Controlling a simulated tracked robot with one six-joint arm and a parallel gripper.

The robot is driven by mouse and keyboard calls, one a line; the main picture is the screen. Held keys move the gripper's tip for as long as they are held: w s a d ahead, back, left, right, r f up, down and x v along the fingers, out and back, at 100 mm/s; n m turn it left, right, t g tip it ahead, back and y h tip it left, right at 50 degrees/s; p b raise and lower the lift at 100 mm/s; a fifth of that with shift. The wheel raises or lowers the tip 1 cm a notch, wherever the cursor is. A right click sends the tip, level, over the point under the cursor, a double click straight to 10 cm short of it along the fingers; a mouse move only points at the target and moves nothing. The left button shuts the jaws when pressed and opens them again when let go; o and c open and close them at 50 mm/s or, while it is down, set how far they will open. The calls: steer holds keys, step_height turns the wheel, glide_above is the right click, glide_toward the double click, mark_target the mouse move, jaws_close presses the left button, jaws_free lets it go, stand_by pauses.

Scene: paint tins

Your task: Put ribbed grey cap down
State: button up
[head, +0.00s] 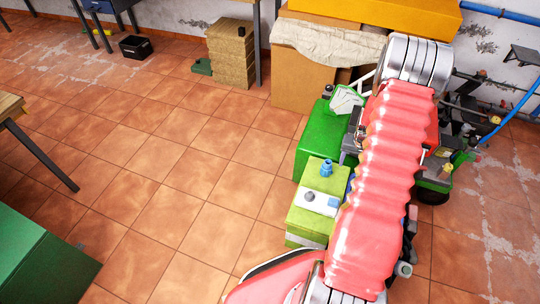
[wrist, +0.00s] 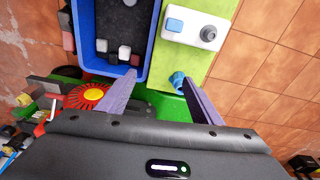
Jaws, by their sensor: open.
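A small round grey cap (wrist: 209,34) sits on a white block (wrist: 190,38), beside a flat blue square; ribs are too small to make out. In the head view the grey cap (head: 309,196) shows on the white block (head: 318,204), on a light green box (head: 310,232). My gripper (wrist: 158,82) is open in the wrist view, with nothing between its purple-grey fingers. It is apart from the cap, which lies above and right of the fingertips in that picture. In the head view my arm hides part of this area and I cannot make out the fingers.
A blue piece (wrist: 178,79) stands close to the right finger. A blue-rimmed tray (wrist: 148,45) with a dark floor and several small blocks lies beside the light green surface. A red-and-yellow disc (wrist: 88,96) is near the left finger. Tiled floor left of the green box is clear.

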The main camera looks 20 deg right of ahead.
steer(key=w+a+r+n+t, duration=0.1)
steer(key=w+a+r+n, duration=0.1)
steer(key=a+r, duration=1)
steer(key=w+a+r+n+t, duration=0.1)
steer(key=w+a+r+n, duration=0.1)
steer(key=a+r, duration=1.05)
steer(key=s+a+r+n+t+y, duration=0.1)
steer(key=s+a+r+n, duration=0.3)
steer(key=s+a+r, duration=1.2)
steer(key=shift+s+a+r+t, duration=0.2)
steer(key=shift+s+a+t, duration=0.15)
steer(key=shift+s+t, duration=0.4)
